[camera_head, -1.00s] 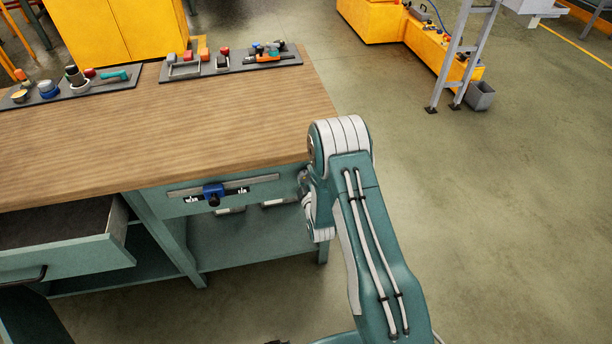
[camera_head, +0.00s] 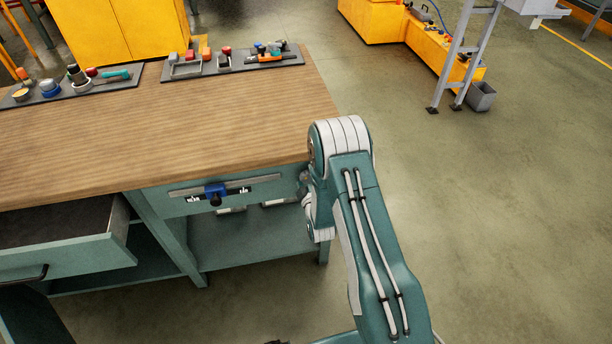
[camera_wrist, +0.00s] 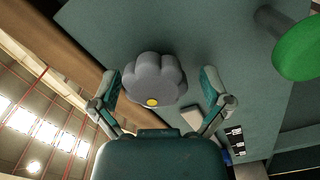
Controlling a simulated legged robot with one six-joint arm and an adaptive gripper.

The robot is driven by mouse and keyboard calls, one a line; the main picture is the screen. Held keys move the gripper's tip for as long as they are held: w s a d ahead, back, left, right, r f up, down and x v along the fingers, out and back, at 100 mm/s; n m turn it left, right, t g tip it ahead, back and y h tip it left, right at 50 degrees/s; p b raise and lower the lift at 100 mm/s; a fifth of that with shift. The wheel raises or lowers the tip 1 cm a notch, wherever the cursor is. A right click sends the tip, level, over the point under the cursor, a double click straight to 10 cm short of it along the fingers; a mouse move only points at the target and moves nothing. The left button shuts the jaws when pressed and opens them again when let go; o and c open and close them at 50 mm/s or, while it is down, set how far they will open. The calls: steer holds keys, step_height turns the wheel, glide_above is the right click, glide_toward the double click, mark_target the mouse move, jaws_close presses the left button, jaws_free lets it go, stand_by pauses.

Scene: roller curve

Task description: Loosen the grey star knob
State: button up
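The grey star knob (camera_wrist: 155,80) shows in the wrist view, a lobed grey knob with a yellow spot on its near face. It stands out from a teal panel (camera_wrist: 225,40). My gripper (camera_wrist: 161,86) is open, with one finger on each side of the knob. The left finger is close to the knob's edge; whether it touches I cannot tell. A clear gap shows between the knob and the right finger. In the head view the knob and the fingers are hidden behind my arm at the workbench's front right corner.
A green round knob (camera_wrist: 299,48) stands on a stem to the right in the wrist view. A blue slider (camera_head: 215,192) sits on a rail on the workbench (camera_head: 190,130) front. An open drawer (camera_head: 65,262) juts out at left. Floor right of my arm is clear.

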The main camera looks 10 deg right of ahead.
steer(key=shift+d, duration=0.15)
steer(key=shift+s, duration=0.25)
steer(key=s, duration=1.1)
steer(key=shift+s, duration=0.25)
